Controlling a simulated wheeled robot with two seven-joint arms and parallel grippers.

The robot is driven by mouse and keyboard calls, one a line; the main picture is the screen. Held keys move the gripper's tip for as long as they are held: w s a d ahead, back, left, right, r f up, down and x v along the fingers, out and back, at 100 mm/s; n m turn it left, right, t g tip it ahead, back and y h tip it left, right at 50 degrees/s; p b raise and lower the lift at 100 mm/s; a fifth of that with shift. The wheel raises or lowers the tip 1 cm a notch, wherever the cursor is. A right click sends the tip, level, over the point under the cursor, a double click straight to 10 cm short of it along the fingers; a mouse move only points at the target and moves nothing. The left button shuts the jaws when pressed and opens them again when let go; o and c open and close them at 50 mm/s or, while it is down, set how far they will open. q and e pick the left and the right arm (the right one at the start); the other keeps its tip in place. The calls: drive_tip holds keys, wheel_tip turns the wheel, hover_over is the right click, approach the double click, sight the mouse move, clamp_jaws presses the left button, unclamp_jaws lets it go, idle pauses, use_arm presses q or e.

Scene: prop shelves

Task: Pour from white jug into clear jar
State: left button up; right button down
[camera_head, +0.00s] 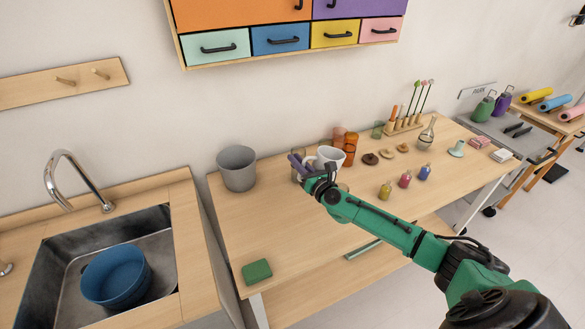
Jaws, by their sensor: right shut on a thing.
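The white jug (330,154) is at my right gripper (311,172), over the back middle of the wooden table. My right gripper is shut on the jug; its fingers and wrist hide the jug's lower part. The jug's mouth faces mostly up, and I cannot tell its exact tilt or whether it touches the table. A clear glass jar (298,154) seems to stand just left of the jug, mostly hidden behind the gripper and a purple part. My left gripper is out of view.
A grey bucket (237,168) stands left of the jug. Amber jars (350,147) stand behind it. Small colored bottles (405,180) stand to the right. A green sponge (257,271) lies at the table's front left. A sink holds a blue bowl (116,276).

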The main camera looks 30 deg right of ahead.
sight(308, 158)
drive_tip(key=m, duration=0.1)
drive_tip(key=r+m+b, duration=0.2)
drive_tip(key=shift+s+d+r+t, duration=0.2)
drive_tip(key=shift+s+d+t, duration=0.1)
drive_tip(key=shift+d+t, duration=0.1)
drive_tip(key=shift+w+r+m+b, duration=0.1)
drive_tip(key=shift+r+m+b, duration=0.1)
drive_tip(key=shift+m+b, duration=0.45)
drive_tip(key=shift+d+r+m+t+h+b, duration=0.25)
drive_tip(key=shift+d+m+t+h+b, duration=0.1)
drive_tip(key=shift+m, duration=0.3)
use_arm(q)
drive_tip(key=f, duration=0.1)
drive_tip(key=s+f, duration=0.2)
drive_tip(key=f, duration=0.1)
use_arm(e)
drive_tip(key=shift+a+r, duration=0.1)
drive_tip(key=shift+r, duration=0.05)
drive_tip(key=shift+r, duration=0.1)
use_arm(q)
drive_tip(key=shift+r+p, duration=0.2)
drive_tip(key=shift+p, duration=0.2)
use_arm(e)
drive_tip(key=shift+d+r+m, duration=0.15)
drive_tip(key=shift+d+m, duration=0.1)
drive_tip(key=shift+m, duration=0.45)
idle(4.2)
